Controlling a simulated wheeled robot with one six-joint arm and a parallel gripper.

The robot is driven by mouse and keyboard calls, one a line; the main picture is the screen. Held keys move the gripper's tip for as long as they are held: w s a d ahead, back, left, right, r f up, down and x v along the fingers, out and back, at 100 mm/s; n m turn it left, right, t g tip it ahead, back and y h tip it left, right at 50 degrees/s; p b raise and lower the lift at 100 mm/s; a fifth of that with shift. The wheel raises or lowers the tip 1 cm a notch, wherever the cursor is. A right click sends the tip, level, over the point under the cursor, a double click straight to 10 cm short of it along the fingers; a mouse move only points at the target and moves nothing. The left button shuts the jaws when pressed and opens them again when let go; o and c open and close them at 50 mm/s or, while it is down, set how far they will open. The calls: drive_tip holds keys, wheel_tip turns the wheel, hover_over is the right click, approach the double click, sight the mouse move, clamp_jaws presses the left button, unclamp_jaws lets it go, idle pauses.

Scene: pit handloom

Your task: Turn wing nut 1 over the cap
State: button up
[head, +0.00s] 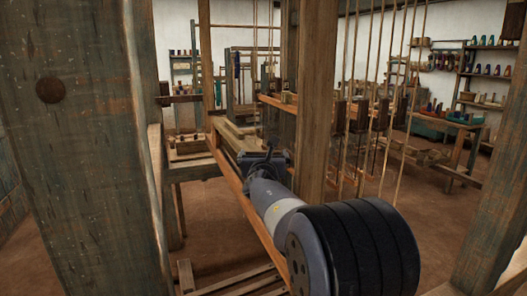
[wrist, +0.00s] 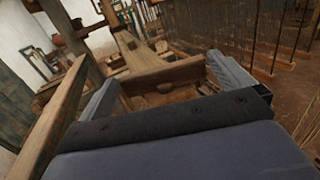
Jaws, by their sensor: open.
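My gripper (head: 265,160) is in the middle of the head view, low beside a long wooden beam of the loom. In the wrist view its two grey fingers (wrist: 165,85) stand wide apart, with nothing seen held between them. A short wooden crosspiece (wrist: 165,76) shows between and beyond the fingers; I cannot tell whether they touch it. I cannot make out wing nut 1 or the cap in either view. My arm and gripper hide part of the beam in the head view.
The long beam (head: 256,215) runs beside my arm. An upright post (head: 317,90) stands close to its right. A thick weathered post (head: 75,150) fills the left. Hanging cords (head: 375,90) are at right. Shelves with colored spools (head: 485,68) stand far back.

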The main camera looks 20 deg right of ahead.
drive_tip(key=shift+x, duration=1.45)
drive_tip(key=shift+c, duration=0.3)
drive_tip(key=c, duration=0.6)
drive_tip(key=shift+o, duration=0.2)
